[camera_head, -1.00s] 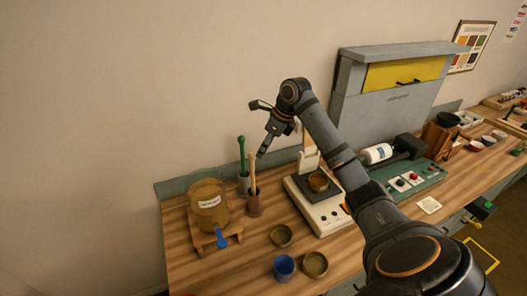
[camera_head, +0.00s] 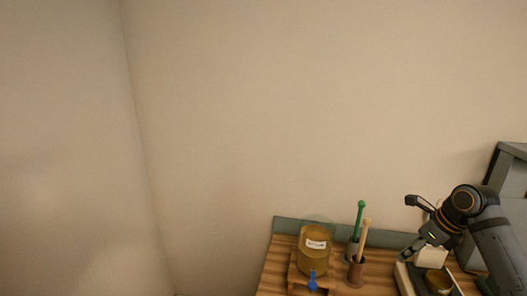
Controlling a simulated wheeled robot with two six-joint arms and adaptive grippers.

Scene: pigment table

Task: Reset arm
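My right arm comes in at the lower right of the head view. Its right gripper (camera_head: 409,252) points down and to the left, just above the scale on the table. It is seen small and from the side, so I cannot tell whether its fingers are open or shut. No held object can be made out in it. My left gripper is not in view.
The wooden table (camera_head: 272,278) fills the bottom right. On it stand a labelled amber jar (camera_head: 313,259) with a blue tap, a holder with a green stick (camera_head: 359,220), a brown cup (camera_head: 355,273) with a wooden stick, and a scale (camera_head: 404,281) bearing a small bowl (camera_head: 438,281).

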